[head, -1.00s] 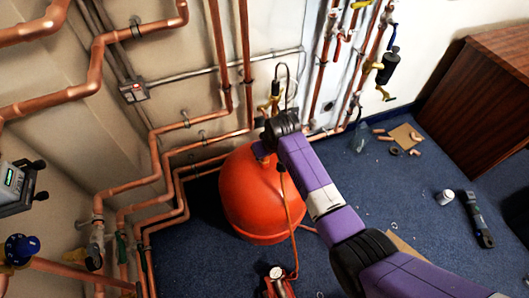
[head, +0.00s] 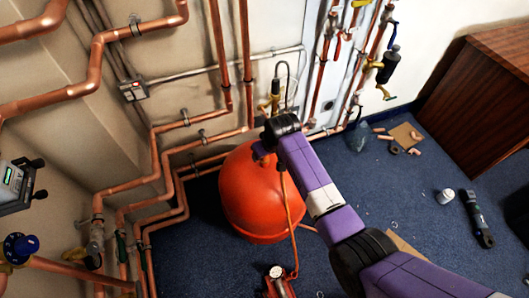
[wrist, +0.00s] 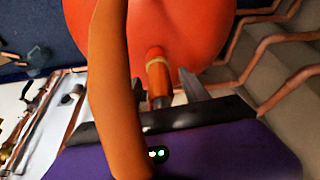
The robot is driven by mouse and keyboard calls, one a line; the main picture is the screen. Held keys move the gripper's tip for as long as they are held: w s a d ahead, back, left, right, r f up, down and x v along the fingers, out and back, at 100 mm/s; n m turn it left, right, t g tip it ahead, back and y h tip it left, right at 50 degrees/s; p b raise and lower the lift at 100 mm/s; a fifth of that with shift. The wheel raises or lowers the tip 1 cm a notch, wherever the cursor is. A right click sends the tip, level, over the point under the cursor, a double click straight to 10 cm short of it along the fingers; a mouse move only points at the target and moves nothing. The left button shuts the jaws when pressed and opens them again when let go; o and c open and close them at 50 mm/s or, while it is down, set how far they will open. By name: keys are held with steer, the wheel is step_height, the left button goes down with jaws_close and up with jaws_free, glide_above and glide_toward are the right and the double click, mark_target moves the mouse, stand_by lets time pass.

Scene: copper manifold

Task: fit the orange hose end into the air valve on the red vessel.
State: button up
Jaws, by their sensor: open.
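The red vessel (head: 250,205) stands on the blue carpet by the pipes; it fills the top of the wrist view (wrist: 200,25). The orange hose (head: 291,225) hangs from near my gripper down to the red pump with a gauge (head: 277,274). In the wrist view the hose (wrist: 112,100) crosses close in front. The orange hose end (wrist: 157,78), with a pale collar, points at the air valve (wrist: 154,53) and appears to meet it; how deep it sits cannot be told. My gripper (wrist: 165,88) is open, its fingers on either side of the hose end.
Copper pipes (head: 160,185) run along the wall left of and behind the vessel. A wooden cabinet (head: 478,85) stands at the right. A white can (head: 445,197) and a dark tool (head: 477,218) lie on the carpet, which is otherwise fairly clear there.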

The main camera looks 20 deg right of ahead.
steer(key=p+v, duration=0.1)
steer(key=v, duration=0.6)
steer(key=shift+r, duration=0.35)
steer(key=shift+s, duration=0.1)
